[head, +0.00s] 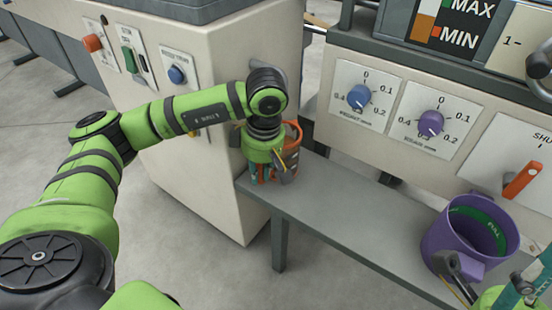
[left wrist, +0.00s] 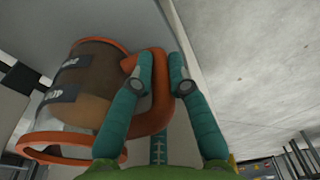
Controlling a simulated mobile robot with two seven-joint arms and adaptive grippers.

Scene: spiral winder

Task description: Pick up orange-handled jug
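The orange-handled jug (head: 293,148) stands at the left end of the grey bench in the head view, mostly hidden behind my left gripper (head: 264,177). In the left wrist view the jug (left wrist: 98,72) has a brown-grey body, dark labels, orange rims and an orange handle (left wrist: 159,95). My left gripper (left wrist: 160,62) has its teal fingers on both sides of the handle, drawn close with the handle filling the gap. My right gripper (head: 500,287) is partly in view at the lower right, beside a purple jug; its fingertips are not clear.
The purple jug (head: 460,235), green inside, stands on the right part of the bench (head: 335,210). A cream cabinet (head: 225,205) with buttons stands close on the left, and a dial panel (head: 395,110) rises behind. The bench middle is clear.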

